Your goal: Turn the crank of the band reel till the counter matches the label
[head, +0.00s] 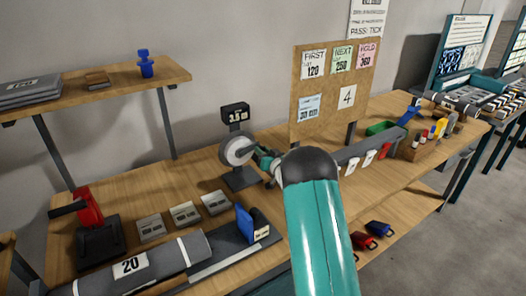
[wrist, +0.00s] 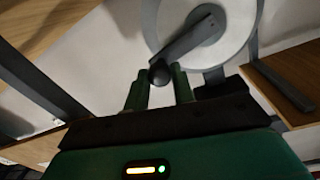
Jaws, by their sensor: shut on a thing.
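The band reel (head: 237,151) is a pale disc on a dark stand on the bench, left of my arm in the head view. Its counter (head: 236,114) is a dark box above the disc that seems to read 3.0, though the digits are small. In the wrist view the reel (wrist: 232,38) fills the top, with a grey crank arm (wrist: 187,42) ending in a dark round knob (wrist: 159,73). My gripper (wrist: 160,88) has its green fingers shut on the knob. In the head view my gripper (head: 265,160) is at the reel's right side, partly hidden by my arm.
A corkboard (head: 335,85) stands behind, with cards reading FIRST 120, NEXT 250 and HOLD 360, plus a blue-white label (head: 309,107).

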